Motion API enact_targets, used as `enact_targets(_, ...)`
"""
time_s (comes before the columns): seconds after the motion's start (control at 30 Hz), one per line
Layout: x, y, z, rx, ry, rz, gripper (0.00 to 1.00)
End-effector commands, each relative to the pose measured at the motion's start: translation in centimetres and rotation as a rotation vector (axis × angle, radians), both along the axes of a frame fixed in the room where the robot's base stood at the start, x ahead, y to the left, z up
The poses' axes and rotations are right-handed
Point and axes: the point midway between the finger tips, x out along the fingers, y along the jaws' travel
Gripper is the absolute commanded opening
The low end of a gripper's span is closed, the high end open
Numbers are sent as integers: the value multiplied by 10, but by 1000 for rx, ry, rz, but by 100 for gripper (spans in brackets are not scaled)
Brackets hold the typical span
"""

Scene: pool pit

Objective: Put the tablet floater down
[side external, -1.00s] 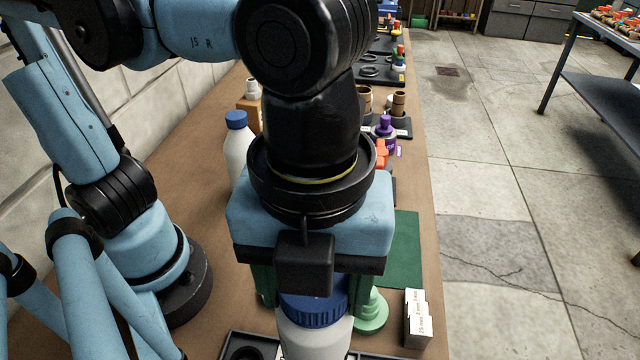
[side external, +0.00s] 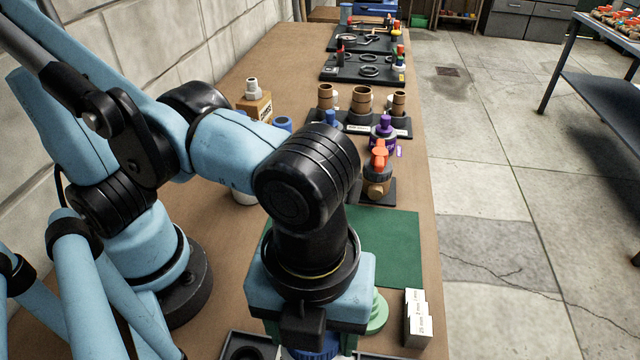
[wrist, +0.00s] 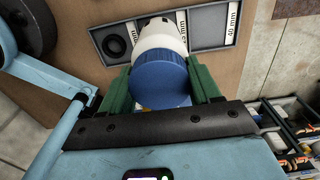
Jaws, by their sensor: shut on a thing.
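The tablet floater, a white body with a ribbed blue cap, is in my gripper. In the wrist view its cap (wrist: 161,84) sits between the two green fingers of my gripper (wrist: 161,92), which are shut on it. Its white body points toward a grey tray (wrist: 207,28) with labelled compartments and covers the middle of it. I cannot tell whether it touches the tray. In the side view the blue cap (side external: 316,352) shows at the bottom edge below my gripper, with the white body hidden. The tray's corner (side external: 236,338) shows at the lower left.
A green stepped piece (side external: 378,314) stands close right of my gripper, beside white labelled blocks (side external: 418,322). A green mat (side external: 395,245) lies clear behind. Beyond are an orange-handled valve (side external: 379,160), a purple-topped piece (side external: 384,132) and brown cylinders (side external: 362,98) on a rack.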

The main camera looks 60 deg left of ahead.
Motion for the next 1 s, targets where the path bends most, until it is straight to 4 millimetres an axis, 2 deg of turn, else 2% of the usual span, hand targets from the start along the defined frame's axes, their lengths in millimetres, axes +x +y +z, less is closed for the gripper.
enact_targets(0.4,0,0,-5,0,0,0,9)
enact_targets(0.43,0,0,-6,0,0,0,64)
enact_targets(0.57,0,0,-5,0,0,0,84)
enact_targets(0.6,0,0,-5,0,0,0,88)
enact_targets(1.0,0,0,0,0,0,0,88)
